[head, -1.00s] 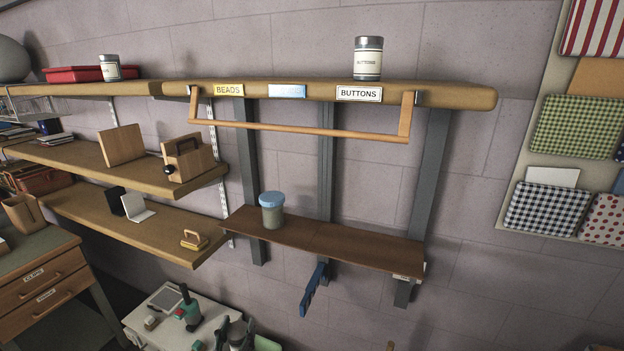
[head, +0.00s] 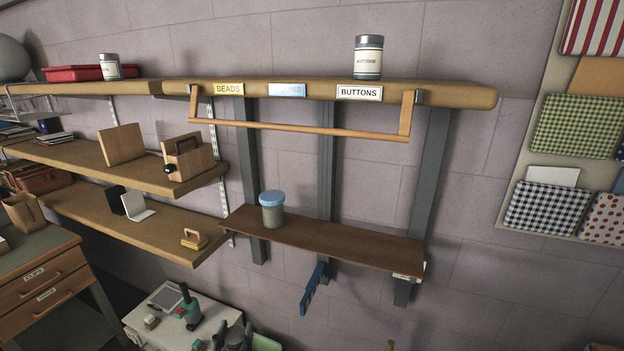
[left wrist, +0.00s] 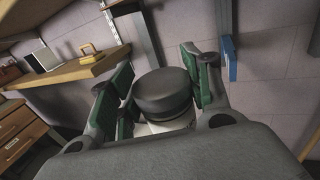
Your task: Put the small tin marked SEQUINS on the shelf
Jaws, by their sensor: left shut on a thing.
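My left gripper (head: 234,338) shows only in part at the bottom edge of the head view, below the shelves. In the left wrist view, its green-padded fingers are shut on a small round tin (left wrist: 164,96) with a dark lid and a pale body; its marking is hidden. The long upper wooden shelf (head: 460,97) carries a BEADS label (head: 228,89), a blue label (head: 287,90) washed out by glare, and a BUTTONS label (head: 359,93). A tin (head: 368,58) stands upright above BUTTONS. The shelf top above the blue label is bare. My right gripper is out of view.
A wooden rail (head: 300,130) hangs below the shelf front. A lower brown shelf (head: 350,243) holds a blue-lidded jar (head: 272,210). A blue clamp-like thing (head: 313,288) hangs beneath it. Another tin (head: 110,67) and a red tray (head: 75,74) stand at upper left.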

